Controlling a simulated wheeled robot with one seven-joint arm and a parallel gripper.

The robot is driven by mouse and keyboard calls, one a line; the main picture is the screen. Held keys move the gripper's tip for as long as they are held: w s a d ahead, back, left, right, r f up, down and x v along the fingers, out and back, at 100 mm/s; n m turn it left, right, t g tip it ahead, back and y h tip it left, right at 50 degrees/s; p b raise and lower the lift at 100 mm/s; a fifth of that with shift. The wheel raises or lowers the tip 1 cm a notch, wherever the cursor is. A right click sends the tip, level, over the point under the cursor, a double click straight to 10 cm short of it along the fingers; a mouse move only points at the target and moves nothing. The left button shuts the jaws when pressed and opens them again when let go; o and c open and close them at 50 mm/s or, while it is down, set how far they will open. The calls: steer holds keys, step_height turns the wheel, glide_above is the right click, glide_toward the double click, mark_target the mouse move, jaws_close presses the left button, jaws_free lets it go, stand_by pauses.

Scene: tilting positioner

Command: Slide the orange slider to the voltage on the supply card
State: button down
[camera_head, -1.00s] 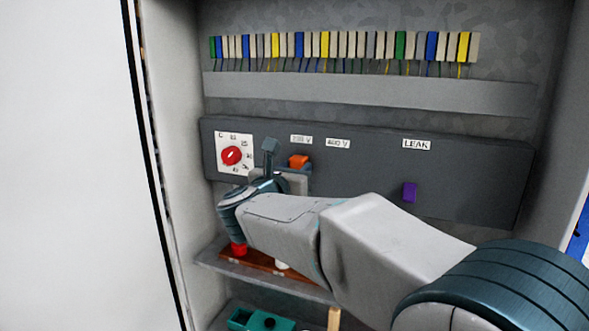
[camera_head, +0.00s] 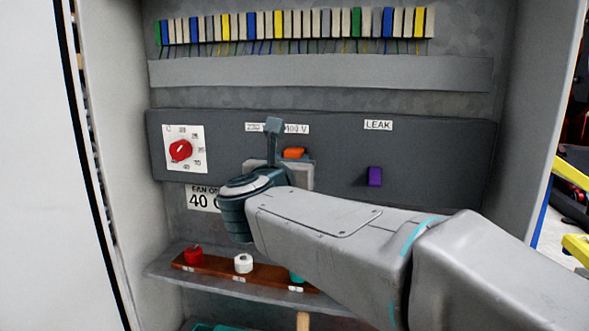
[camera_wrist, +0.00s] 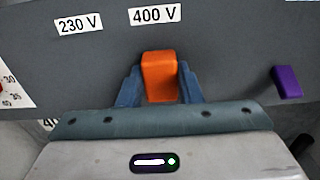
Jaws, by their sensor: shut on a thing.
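The orange slider (camera_head: 294,153) stands out from the dark grey panel; the wrist view shows it (camera_wrist: 159,76) just below the 400 V label (camera_wrist: 153,15). The 230 V label (camera_wrist: 78,23) is to the left of it. My gripper (camera_wrist: 160,84) is shut on the orange slider, with a blue-grey finger on each side. In the head view, part of my gripper and arm stand in front of the panel and partly cover the labels. I cannot make out a supply card in these frames.
A red dial (camera_head: 180,150) is at the panel's left. A purple slider (camera_head: 375,177) under the LEAK label (camera_head: 378,125) is at the right. The cabinet's side walls flank the panel.

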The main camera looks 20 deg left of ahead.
steer(key=shift+d, duration=0.1)
steer(key=c, duration=1.4)
jaws_free()
steer(key=o, duration=0.4)
steer(key=shift+d, duration=0.15)
steer(key=s+d+b, duration=0.1)
steer(key=s+b, duration=0.3)
steer(key=s, duration=0.9)
steer(key=shift+s, duration=0.35)
